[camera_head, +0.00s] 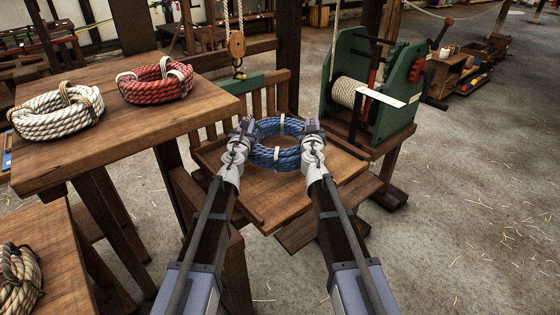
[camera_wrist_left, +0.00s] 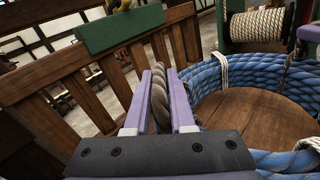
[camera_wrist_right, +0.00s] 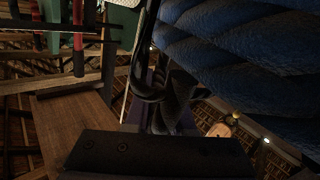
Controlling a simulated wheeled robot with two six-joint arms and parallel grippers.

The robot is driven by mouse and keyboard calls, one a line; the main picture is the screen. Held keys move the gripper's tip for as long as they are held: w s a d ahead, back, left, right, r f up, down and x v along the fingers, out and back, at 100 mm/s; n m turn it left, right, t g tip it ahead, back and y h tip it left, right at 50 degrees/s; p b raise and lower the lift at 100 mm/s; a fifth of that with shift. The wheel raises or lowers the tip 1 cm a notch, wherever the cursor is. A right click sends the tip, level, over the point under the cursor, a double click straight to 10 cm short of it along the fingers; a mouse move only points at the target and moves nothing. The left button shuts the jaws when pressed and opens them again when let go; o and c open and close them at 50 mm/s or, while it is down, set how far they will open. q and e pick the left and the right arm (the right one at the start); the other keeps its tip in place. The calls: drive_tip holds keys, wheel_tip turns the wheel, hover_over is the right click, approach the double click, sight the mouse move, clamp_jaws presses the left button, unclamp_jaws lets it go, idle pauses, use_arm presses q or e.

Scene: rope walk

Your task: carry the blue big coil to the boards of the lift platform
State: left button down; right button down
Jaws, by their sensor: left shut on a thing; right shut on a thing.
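The blue big coil (camera_head: 276,158) is a thick ring of blue rope with pale ties, level between my two grippers at the lift platform. Planks of the platform boards (camera_head: 285,195) show below it and through its middle; I cannot tell whether it touches them. My left gripper (camera_head: 243,127) is shut on a grey rope loop (camera_wrist_left: 158,95) at the coil's left side. My right gripper (camera_head: 311,126) is shut at the coil's right side, on a dark loop (camera_wrist_right: 150,85) beside the blue strands (camera_wrist_right: 240,45). The right wrist view is dark.
A slatted wooden rail (camera_head: 258,104) with a green top stands behind the boards. A green winch (camera_head: 400,65) stands to the right. A wooden table (camera_head: 130,125) at the left holds a white coil (camera_head: 55,115) and a red coil (camera_head: 150,84). A hook block (camera_head: 237,46) hangs above.

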use_arm(q)
drive_tip(key=shift+a+f, duration=0.15)
drive_tip(key=shift+a, duration=0.1)
use_arm(e)
drive_tip(key=shift+d+f, duration=0.15)
drive_tip(key=shift+d, duration=0.05)
